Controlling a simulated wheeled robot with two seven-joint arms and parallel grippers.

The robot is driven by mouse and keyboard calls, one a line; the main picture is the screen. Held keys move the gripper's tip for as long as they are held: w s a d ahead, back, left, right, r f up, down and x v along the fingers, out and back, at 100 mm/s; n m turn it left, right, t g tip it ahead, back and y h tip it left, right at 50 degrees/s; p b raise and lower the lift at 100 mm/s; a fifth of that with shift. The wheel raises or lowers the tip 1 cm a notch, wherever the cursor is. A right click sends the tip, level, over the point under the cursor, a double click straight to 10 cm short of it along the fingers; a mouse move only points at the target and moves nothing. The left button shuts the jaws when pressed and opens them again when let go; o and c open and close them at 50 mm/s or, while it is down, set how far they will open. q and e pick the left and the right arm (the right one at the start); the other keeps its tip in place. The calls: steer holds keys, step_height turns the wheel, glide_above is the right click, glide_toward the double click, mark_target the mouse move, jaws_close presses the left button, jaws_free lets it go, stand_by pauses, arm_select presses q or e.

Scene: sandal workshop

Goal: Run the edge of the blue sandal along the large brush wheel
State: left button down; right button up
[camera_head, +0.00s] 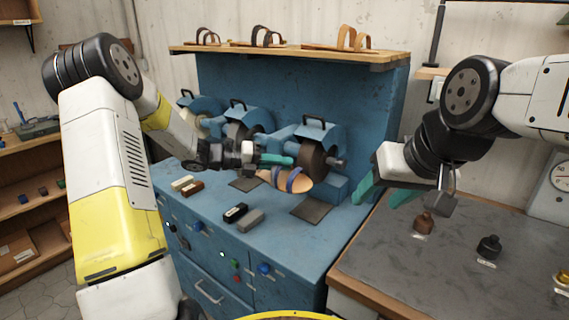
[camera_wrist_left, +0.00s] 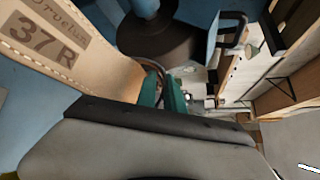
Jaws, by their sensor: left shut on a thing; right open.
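My left gripper (camera_head: 272,164) is shut on the blue sandal (camera_head: 298,184), which has a tan sole and blue straps. The sandal is held above the bench, just in front of the large brown wheel (camera_head: 312,160) at the right of the grinder row. In the left wrist view the sole (camera_wrist_left: 75,50), stamped "37 R", lies left of the teal fingers (camera_wrist_left: 163,92), and a dark round wheel (camera_wrist_left: 160,35) is beyond it. I cannot tell whether sole and wheel touch. My right gripper (camera_head: 384,192) is open and empty, over the gap right of the blue bench.
Two more wheel machines (camera_head: 240,122) stand to the left on the blue bench (camera_head: 205,215). Small blocks (camera_head: 248,221) lie near its front. A grey table (camera_head: 460,270) with dark bottles (camera_head: 489,247) is at right. A shelf (camera_head: 290,52) with sandals hangs above.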

mark_target(298, 173)
arm_select(q)
steer(key=shift+d, duration=0.25)
stand_by(0.5)
steer(key=shift+s+d+r, duration=0.1)
steer(key=shift+s+d, duration=0.35)
steer(key=shift+d, duration=0.2)
steer(key=shift+s+d, duration=0.15)
steer(key=shift+d, duration=0.05)
steer(key=shift+s+d, duration=0.3)
steer(key=shift+d, duration=0.1)
steer(key=shift+d, duration=0.2)
stand_by(1.2)
steer(key=shift+s+d, duration=0.4)
steer(key=shift+d, duration=0.15)
steer(key=shift+s+d, duration=0.1)
steer(key=shift+d, duration=0.1)
steer(key=shift+s+d, duration=0.35)
steer(key=shift+d, duration=0.2)
stand_by(0.4)
